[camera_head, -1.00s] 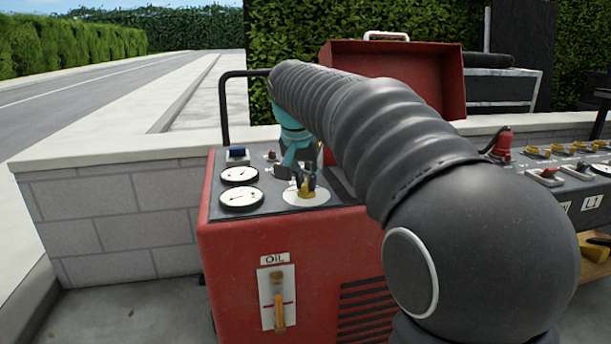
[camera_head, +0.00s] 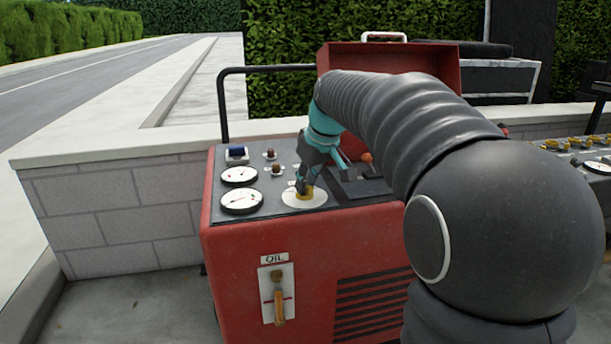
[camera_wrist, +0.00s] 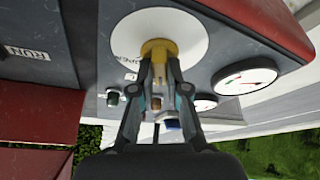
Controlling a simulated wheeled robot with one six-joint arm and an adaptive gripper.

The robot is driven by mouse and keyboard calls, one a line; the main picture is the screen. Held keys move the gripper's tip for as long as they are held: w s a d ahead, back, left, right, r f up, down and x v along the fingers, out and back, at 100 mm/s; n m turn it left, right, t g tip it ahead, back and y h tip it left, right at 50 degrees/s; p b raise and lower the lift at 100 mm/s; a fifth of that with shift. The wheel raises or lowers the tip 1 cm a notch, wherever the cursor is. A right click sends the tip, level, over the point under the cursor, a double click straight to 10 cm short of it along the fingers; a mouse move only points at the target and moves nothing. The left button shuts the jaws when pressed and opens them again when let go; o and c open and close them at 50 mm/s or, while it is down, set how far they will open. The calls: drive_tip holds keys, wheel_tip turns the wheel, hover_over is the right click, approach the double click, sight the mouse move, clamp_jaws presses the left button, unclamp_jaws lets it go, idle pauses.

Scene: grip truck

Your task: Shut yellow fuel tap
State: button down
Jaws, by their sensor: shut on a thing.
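The yellow fuel tap (camera_head: 304,194) sits on a round white plate (camera_head: 318,201) on top of the red machine (camera_head: 235,250). In the wrist view the yellow tap (camera_wrist: 158,50) stands at the middle of the white plate (camera_wrist: 190,40). My gripper (camera_head: 304,186) is over the tap, and its fingers hide part of it. In the wrist view my gripper (camera_wrist: 159,70) has its two fingertips closed on the tap from both sides. Lettering beside the tap is partly covered by a finger and I cannot read it fully.
Two round gauges (camera_head: 241,201) and a blue switch (camera_head: 237,153) are left of the tap. An orange-knobbed lever (camera_head: 367,158) stands to its right, near my arm. A black rail (camera_head: 223,105) rises behind. Another panel with yellow fittings (camera_head: 572,143) is at right.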

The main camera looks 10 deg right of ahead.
drive_tip(key=shift+n+g+y+p, duration=0.4)
drive_tip(key=shift+n+y+p, duration=0.2)
drive_tip(key=shift+n, duration=1.3)
drive_tip(key=c, duration=1.2)
unclamp_jaws()
drive_tip(key=shift+o, duration=0.2)
drive_tip(key=v, duration=1.2)
drive_tip(key=shift+w, duration=0.2)
